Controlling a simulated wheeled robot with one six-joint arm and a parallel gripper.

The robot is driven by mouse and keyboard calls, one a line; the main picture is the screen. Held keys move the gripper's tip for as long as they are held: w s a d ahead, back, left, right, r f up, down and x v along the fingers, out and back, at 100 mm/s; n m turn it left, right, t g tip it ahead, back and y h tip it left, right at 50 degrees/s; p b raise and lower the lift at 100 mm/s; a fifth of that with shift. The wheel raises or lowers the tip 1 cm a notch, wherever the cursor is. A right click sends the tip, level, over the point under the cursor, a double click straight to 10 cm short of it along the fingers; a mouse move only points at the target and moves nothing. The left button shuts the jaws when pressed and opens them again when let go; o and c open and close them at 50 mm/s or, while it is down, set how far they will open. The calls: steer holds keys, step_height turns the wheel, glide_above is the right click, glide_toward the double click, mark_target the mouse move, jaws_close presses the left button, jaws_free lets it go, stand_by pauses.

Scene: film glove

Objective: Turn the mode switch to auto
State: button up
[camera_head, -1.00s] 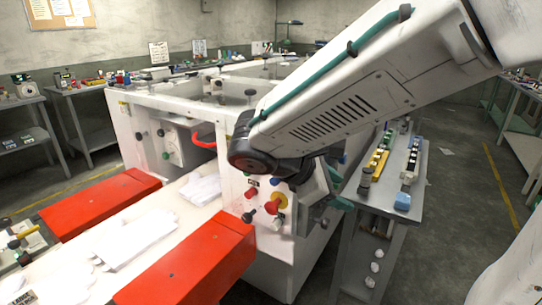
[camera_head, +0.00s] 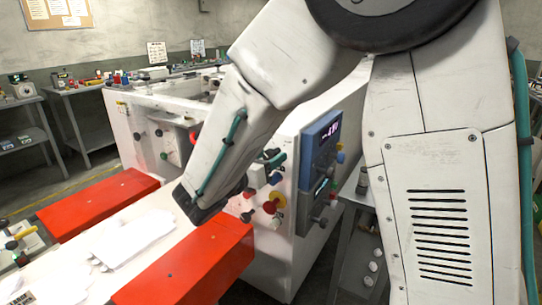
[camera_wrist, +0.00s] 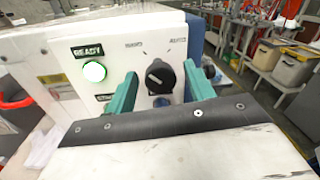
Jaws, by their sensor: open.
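The mode switch (camera_wrist: 161,76) is a black rotary knob on the white machine panel (camera_wrist: 117,52), in the middle of the wrist view. A small label sits at its upper left and another at its upper right, both too small to read surely. The knob's white mark seems to lean toward the upper left. My gripper (camera_wrist: 160,70) is open, with one teal finger on each side of the knob in the picture; I cannot tell whether either touches it.
A lit green READY lamp (camera_wrist: 94,71) is left of the knob. In the head view, red and other coloured buttons (camera_head: 270,207) sit below my gripper, and a blue display box (camera_head: 318,150) stands to the right. Red blocks (camera_head: 190,265) flank the white bed.

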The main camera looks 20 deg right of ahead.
steer(key=shift+x, duration=0.8)
steer(key=c, duration=1)
steer(key=shift+o, duration=0.2)
